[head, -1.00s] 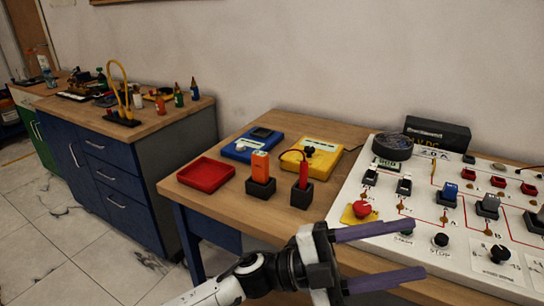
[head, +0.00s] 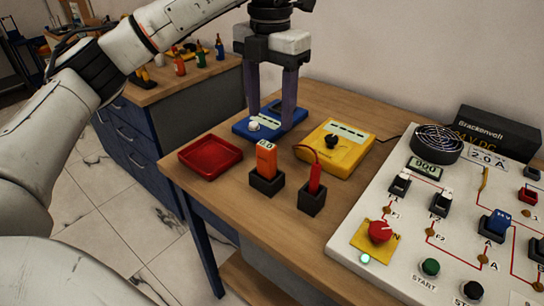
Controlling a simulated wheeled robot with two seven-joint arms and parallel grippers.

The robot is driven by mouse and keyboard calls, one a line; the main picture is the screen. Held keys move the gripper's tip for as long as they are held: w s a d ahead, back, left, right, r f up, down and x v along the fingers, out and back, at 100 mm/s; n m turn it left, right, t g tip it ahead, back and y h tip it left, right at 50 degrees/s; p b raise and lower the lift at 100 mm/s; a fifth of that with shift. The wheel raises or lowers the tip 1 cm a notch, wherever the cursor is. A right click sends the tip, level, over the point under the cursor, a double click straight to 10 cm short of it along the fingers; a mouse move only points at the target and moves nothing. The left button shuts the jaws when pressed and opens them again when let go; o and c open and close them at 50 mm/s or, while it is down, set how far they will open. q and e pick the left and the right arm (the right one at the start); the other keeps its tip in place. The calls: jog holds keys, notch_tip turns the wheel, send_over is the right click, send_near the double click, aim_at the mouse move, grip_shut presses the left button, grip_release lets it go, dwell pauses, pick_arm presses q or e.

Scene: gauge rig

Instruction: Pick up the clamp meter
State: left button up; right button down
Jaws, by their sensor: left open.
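An orange handheld unit with a small display reading 0.0 (head: 266,158) stands upright in a black holder (head: 267,183) on the wooden table; it looks like the clamp meter. My left gripper (head: 270,119) points down behind it, farther back on the table. Its two dark fingers are apart, with nothing held between them. My right gripper is out of view.
A red tray (head: 210,157) lies left of the orange unit. A red probe (head: 314,178) in a black holder (head: 312,202) is wired to a yellow meter (head: 337,150). A white panel (head: 405,260) with switches and a 900 display fills the right. Bare wood shows in front.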

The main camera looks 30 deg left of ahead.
aim_at(266, 144)
pick_arm(q)
notch_tip(266, 144, down, 4)
jog(key=shift+s+f, duration=0.1)
jog(key=shift+s, duration=0.05)
jog(key=f, duration=0.4)
jog(key=shift+s+a+f+p, duration=0.2)
jog(key=shift+s+p, duration=0.1)
jog(key=shift+s, duration=0.1)
jog(key=shift+f, duration=0.35)
jog(key=shift+c, duration=0.3)
jog(key=c, duration=1.2)
jog(key=shift+r, duration=0.1)
